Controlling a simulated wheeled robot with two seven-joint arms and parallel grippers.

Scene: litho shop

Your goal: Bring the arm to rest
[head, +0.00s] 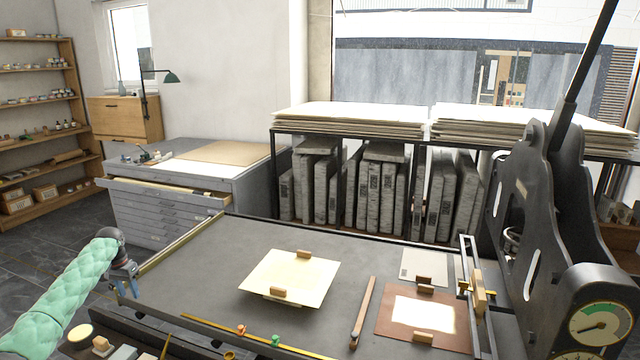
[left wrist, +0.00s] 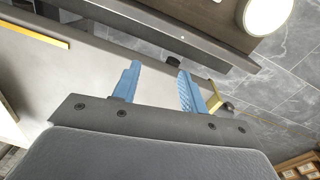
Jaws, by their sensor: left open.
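My left arm comes in from the left in a green padded sleeve. Its gripper (head: 124,282) has blue fingers and hangs by the left edge of the dark press bed (head: 200,262). In the left wrist view the two blue fingers of the left gripper (left wrist: 157,88) stand wide apart with nothing between them. They point toward the grey bed edge and the dark tiled floor. My right gripper shows in neither view.
A cream sheet (head: 290,278) with wooden blocks lies on the bed. A wooden stick (head: 362,312) and a brown board (head: 392,328) lie to its right. The tall black press frame (head: 545,200) stands at the right. A grey drawer cabinet (head: 165,215) with its top drawer open stands behind.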

